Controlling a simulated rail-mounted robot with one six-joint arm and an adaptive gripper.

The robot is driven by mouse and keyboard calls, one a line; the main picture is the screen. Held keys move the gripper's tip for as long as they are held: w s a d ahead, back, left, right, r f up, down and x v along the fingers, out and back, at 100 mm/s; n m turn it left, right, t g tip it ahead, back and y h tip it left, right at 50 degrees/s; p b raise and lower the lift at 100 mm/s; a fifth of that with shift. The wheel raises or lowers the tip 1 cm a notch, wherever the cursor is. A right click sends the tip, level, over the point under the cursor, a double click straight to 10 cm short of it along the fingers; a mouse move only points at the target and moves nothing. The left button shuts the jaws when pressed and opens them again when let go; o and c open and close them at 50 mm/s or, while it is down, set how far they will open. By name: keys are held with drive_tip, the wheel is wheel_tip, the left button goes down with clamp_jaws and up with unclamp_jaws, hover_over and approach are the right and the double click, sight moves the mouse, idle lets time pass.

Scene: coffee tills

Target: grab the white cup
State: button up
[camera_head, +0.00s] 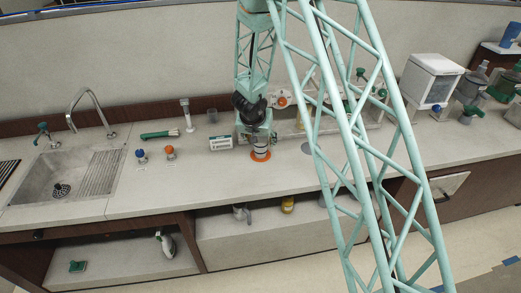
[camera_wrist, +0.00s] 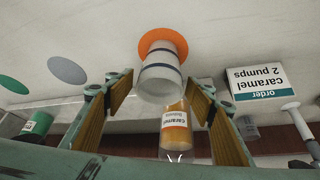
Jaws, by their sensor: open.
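The white cup (camera_wrist: 160,75) with dark bands stands on an orange disc (camera_wrist: 152,41) on the counter. In the head view the cup (camera_head: 261,146) is partly hidden by my gripper (camera_head: 256,128), which is just above and behind it. In the wrist view my gripper (camera_wrist: 161,90) is open, with one wooden-faced finger on each side of the cup. I see gaps between the fingers and the cup, and I cannot tell how deep it sits between them. A caramel bottle (camera_wrist: 176,130) shows beyond the cup in the wrist view.
An order sign (camera_head: 220,142) reading "caramel 2 pumps" stands close left of the cup. Grey (camera_wrist: 67,70) and green (camera_wrist: 12,85) discs lie on the counter. The sink (camera_head: 60,180) is at the left, a white box (camera_head: 430,78) at the right. The counter in front of the cup is clear.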

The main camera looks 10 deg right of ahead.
drive_tip(key=shift+c, duration=0.7)
drive_tip(key=c, duration=0.9)
